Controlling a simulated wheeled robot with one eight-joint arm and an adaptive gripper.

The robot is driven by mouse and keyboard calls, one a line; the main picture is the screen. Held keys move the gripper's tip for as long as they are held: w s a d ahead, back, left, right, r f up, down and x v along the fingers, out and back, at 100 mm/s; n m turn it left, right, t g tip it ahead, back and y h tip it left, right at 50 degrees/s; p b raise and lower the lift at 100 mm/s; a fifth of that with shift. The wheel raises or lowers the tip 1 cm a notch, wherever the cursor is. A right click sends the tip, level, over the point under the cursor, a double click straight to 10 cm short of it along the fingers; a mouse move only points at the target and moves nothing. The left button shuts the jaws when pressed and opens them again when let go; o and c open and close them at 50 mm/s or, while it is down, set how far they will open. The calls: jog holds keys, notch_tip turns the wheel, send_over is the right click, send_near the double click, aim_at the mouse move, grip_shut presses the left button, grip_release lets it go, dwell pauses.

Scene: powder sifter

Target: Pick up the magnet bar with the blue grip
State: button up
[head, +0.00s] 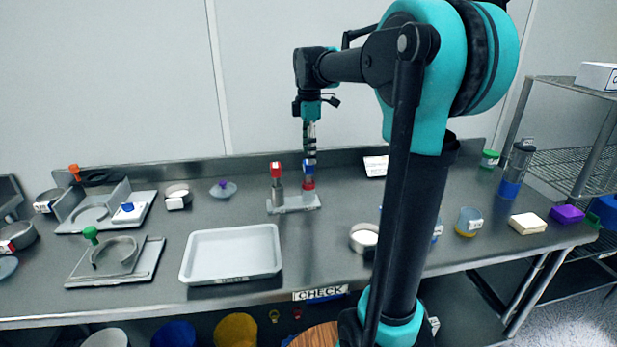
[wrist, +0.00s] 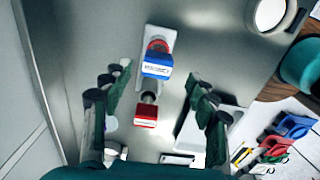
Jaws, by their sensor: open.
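The magnet bar with the blue grip (head: 309,166) stands upright in a pale holder (head: 281,208) at the back middle of the bench. A red part shows at its lower end. In the wrist view its blue grip (wrist: 157,66) lies between my fingers. A second bar with a red grip (head: 276,167) stands to its left in the same holder; its red grip (wrist: 146,117) also shows in the wrist view. My gripper (head: 310,148) is open and points down, directly over the blue grip. The fingers (wrist: 157,84) are apart, with no clear contact.
A white tray (head: 231,232) lies front-left of the holder. Sieve pans and a green-knobbed piece (head: 91,234) stand further left. The bench's back ledge (head: 240,165) runs close behind the holder.

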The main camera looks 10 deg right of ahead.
send_over(309, 182)
jog(key=w, duration=0.1)
notch_tip(309, 182, down, 5)
jog(key=shift+r, duration=0.1)
jog(key=shift+c, duration=0.5)
grip_shut()
